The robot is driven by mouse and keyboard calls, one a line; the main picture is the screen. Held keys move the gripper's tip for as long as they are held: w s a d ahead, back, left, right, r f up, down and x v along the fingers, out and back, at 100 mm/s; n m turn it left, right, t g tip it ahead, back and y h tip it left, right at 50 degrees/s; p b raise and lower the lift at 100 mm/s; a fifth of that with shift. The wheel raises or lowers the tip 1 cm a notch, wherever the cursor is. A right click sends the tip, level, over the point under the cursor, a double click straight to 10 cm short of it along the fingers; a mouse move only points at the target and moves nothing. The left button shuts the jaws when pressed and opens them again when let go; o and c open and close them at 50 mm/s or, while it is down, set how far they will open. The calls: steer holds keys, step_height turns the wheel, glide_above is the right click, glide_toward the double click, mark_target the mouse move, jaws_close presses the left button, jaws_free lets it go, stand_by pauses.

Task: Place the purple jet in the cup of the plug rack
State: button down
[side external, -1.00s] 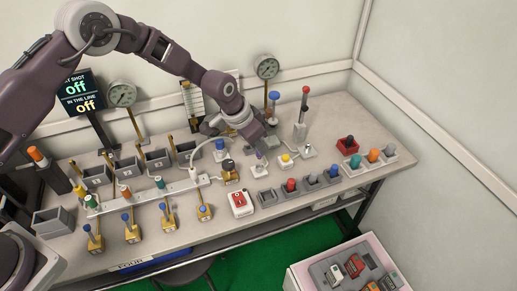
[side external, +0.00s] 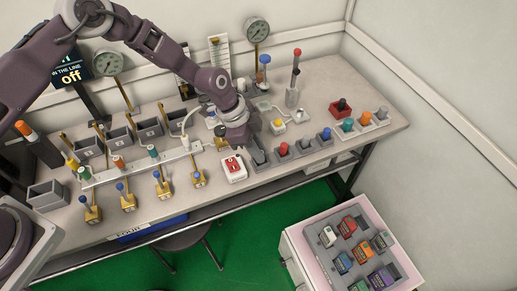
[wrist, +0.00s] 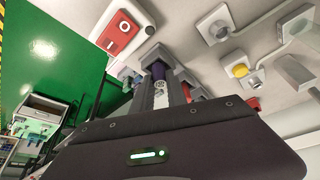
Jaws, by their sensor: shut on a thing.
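In the wrist view the purple jet (wrist: 158,70) sits between the fingertips of my gripper (wrist: 160,88), which is shut on it. Its far end is up against or just over a grey cup (wrist: 157,52); I cannot tell whether it is inside. In the side external view my gripper (side external: 243,142) points down at the leftmost cup of the row of grey cups taken as the plug rack (side external: 260,158); the jet is hidden there. Red, grey and blue plugs stand in the cups to its right.
A white box with a red switch (side external: 234,169) stands close left of my gripper. A yellow button (side external: 278,126) is behind right. Another rack (side external: 366,126) holds teal and orange plugs farther right.

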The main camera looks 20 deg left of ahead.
steer(key=c, duration=1.3)
jaws_free()
steer(key=shift+f, duration=0.1)
steer(key=v, duration=1.2)
steer(key=shift+a, duration=0.1)
